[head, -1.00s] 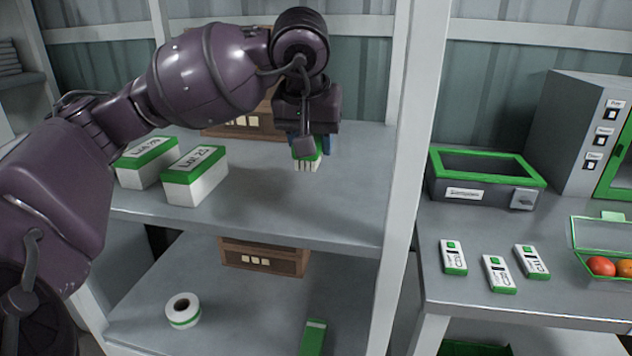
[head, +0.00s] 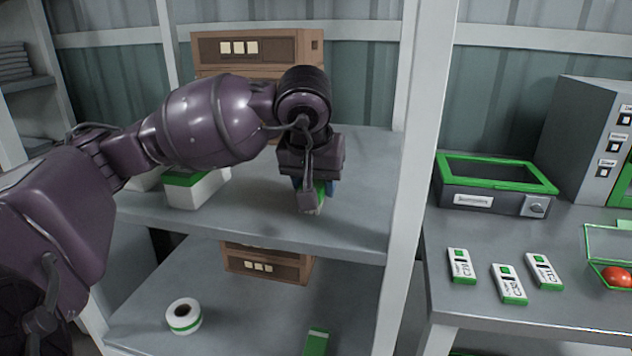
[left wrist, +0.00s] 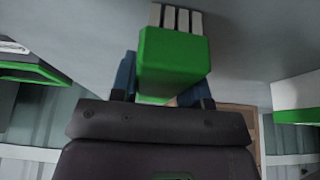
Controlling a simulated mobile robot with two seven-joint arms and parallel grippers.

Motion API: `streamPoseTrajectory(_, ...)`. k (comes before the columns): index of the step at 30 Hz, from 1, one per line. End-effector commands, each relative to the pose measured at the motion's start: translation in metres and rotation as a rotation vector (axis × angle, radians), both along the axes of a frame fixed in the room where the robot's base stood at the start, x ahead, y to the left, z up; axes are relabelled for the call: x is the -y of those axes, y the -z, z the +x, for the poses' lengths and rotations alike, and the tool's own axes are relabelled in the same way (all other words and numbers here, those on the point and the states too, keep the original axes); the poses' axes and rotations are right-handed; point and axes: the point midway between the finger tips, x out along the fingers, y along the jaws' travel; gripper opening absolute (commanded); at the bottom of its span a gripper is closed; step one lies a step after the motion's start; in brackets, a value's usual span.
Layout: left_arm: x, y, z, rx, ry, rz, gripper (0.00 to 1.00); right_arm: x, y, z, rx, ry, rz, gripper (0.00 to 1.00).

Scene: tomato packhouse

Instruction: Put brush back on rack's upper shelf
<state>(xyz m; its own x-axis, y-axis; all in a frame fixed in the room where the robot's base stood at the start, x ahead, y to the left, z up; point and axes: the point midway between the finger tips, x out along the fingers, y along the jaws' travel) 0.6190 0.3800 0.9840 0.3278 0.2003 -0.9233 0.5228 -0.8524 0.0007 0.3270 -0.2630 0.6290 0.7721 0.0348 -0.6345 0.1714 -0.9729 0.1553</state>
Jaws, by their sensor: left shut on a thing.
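My left gripper (head: 313,190) is over the rack's upper shelf (head: 340,225), pointing down. My right gripper is not in view.
A white-and-green box (head: 197,188) stands left of the gripper, partly behind my arm. Wooden crates (head: 245,50) stand behind. A white rack post (head: 412,150) rises on the right. The lower shelf holds a tape roll (head: 184,315). The shelf's front right is clear.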

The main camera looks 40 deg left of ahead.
Motion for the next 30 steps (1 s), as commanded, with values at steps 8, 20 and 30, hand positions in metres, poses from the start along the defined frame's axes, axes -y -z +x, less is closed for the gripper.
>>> streamPoseTrajectory(8,0.000,0.002,0.000,-0.001,0.000,0.000,0.68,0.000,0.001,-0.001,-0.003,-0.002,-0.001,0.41)
streamPoseTrajectory(20,0.002,-0.011,-0.003,0.004,0.001,0.001,0.68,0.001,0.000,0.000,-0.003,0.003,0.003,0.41)
streamPoseTrajectory(30,0.014,-0.072,-0.024,0.011,0.000,0.001,0.68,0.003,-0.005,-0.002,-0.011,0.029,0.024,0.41)
